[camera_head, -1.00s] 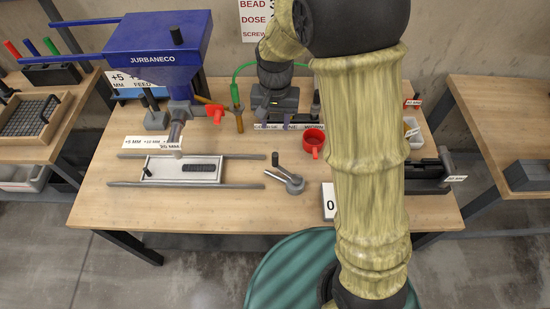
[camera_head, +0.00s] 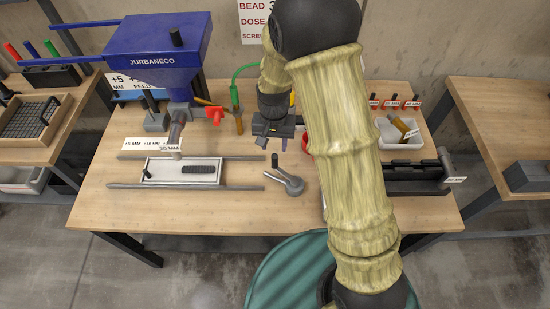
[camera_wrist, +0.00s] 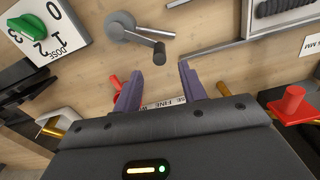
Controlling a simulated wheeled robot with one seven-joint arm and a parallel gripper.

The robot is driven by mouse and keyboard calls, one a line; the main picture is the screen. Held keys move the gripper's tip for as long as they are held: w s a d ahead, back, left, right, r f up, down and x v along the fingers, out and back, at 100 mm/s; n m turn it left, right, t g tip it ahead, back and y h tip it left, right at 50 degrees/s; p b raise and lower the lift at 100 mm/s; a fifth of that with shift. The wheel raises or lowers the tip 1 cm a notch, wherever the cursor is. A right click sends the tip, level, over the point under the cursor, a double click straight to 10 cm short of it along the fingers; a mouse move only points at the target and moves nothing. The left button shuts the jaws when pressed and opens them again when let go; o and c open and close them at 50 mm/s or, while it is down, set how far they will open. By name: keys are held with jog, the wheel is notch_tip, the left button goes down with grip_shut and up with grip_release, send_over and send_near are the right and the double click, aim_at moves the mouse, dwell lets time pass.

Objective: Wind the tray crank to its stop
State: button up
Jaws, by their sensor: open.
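The tray crank (camera_head: 290,184) is a grey metal arm on a round hub with an upright black handle (camera_head: 275,160), on the bench right of the tray rails. In the wrist view the crank (camera_wrist: 128,28) and its handle (camera_wrist: 160,52) lie beyond the fingertips. The white tray (camera_head: 154,180) with a dark ribbed strip sits between two grey rails, and its edge shows in the wrist view (camera_wrist: 246,20). My gripper (camera_head: 276,147) hangs behind the crank handle in the head view. In the wrist view its purple fingers (camera_wrist: 158,76) are apart, with nothing between them, short of the handle.
The blue JURBANECO hopper (camera_head: 160,45) and its nozzle stand behind the tray. A red knob or lever (camera_wrist: 292,104) is at the right in the wrist view. A dose dial (camera_wrist: 42,30) with a green knob is at upper left. Bench in front of the rails is clear.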

aim_at(274, 156)
notch_tip(274, 156, down, 8)
jog(key=shift+w+d+f, duration=0.1)
jog(key=shift+f, duration=0.1)
grip_shut()
